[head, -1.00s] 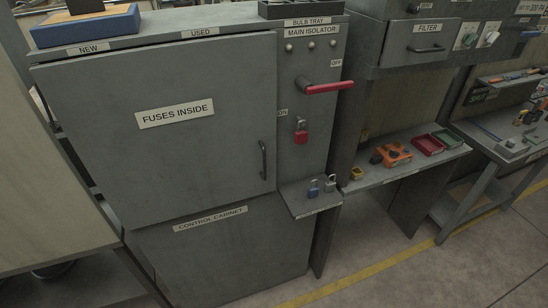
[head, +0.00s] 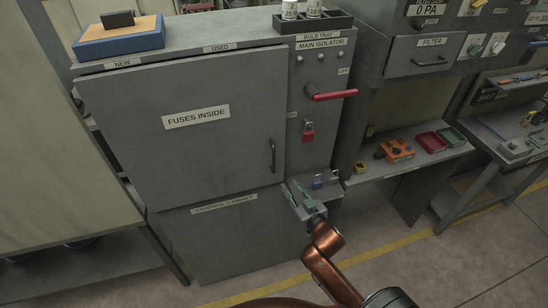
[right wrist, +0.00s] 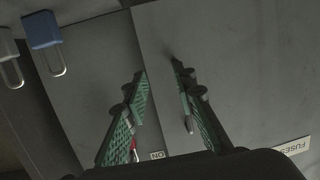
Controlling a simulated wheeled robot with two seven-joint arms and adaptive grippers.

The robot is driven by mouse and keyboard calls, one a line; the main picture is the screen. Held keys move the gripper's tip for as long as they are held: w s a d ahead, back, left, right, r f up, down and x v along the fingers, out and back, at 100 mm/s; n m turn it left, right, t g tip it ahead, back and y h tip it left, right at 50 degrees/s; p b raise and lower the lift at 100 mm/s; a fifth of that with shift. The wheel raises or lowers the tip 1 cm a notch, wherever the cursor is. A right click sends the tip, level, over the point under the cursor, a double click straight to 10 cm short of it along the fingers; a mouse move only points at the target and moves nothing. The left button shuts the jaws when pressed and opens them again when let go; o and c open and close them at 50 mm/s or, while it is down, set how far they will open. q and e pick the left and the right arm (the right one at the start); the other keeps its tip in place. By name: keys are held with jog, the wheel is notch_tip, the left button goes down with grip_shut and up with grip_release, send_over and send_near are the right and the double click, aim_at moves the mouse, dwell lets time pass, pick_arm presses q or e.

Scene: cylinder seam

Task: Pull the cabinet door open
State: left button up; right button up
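The cabinet door (head: 180,150), grey and labelled FUSES INSIDE, looks closed in the head view. Its dark bar handle (head: 272,156) stands upright near the right edge. My right gripper (head: 291,187) is open and empty, below and slightly right of the handle, in front of the small padlock shelf. In the right wrist view its green-padded fingers (right wrist: 158,72) stand apart, pointing at the grey cabinet front. The door surface (right wrist: 235,70) fills the right of that view; the handle is not clearly told from the right finger there. My left gripper is not in view.
Right of the door are the red isolator lever (head: 332,95) and a hanging red padlock (head: 307,131). A small shelf holds blue (head: 318,182) and grey padlocks, close to my right gripper. A blue box (head: 120,38) sits on top. Floor in front is clear.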

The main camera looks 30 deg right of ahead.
aim_at(274, 161)
notch_tip(274, 161, up, 7)
jog(key=w+a+t+y, duration=0.1)
jog(key=w+a+t, duration=0.1)
jog(key=w+t, duration=0.1)
jog(key=shift+n, duration=0.4)
jog(key=w, duration=0.4)
jog(key=w+p, duration=0.1)
jog(key=w, duration=0.1)
jog(key=shift+w+d+r, duration=0.2)
jog(key=shift+d, duration=0.05)
jog(key=shift+w, duration=0.35)
grip_shut()
